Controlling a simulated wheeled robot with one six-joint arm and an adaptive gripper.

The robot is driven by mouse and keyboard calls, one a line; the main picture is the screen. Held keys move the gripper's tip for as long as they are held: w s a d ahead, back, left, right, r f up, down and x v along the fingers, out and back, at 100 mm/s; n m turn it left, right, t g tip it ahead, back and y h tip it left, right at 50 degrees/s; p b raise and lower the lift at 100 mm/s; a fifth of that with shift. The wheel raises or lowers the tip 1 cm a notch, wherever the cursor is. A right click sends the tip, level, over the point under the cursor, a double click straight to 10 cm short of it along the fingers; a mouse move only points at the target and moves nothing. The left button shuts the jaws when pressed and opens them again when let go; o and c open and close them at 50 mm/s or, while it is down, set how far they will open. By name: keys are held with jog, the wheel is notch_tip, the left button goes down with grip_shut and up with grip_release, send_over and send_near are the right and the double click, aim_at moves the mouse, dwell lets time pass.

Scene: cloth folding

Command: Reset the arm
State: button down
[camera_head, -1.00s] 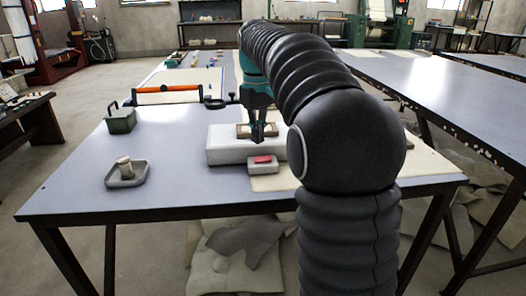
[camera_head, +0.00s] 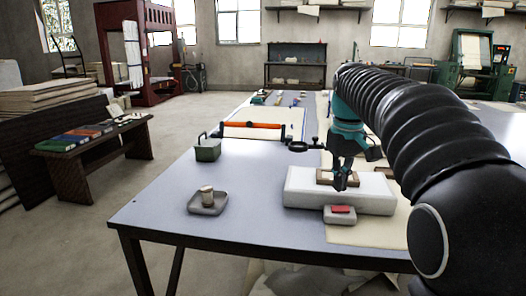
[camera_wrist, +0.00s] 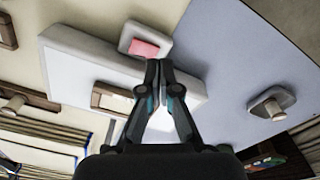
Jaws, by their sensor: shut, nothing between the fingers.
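My gripper (camera_head: 341,181) is shut and empty. In the head view it points down over the white block (camera_head: 380,195) on the table, at the small brown wooden frame (camera_head: 325,177) there. In the wrist view my gripper (camera_wrist: 159,68) shows with its fingertips together in front of the white block (camera_wrist: 85,68). The wooden frame (camera_wrist: 97,98) lies left of the fingers in that view, partly hidden by them. I cannot tell how far the fingertips are above the block.
A grey box with a red top (camera_head: 340,214) sits in front of the block. The table's (camera_head: 160,215) front left is clear.

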jog(key=s+a+f+m+t, duration=0.1)
jog(key=s+f, duration=0.5)
jog(key=s, duration=0.6)
jog(key=s+a+f+m+t, duration=0.2)
jog(key=s+a+f+t, duration=0.2)
jog(key=s, duration=0.9)
notch_tip(320, 180, down, 3)
jog(key=shift+f, duration=0.15)
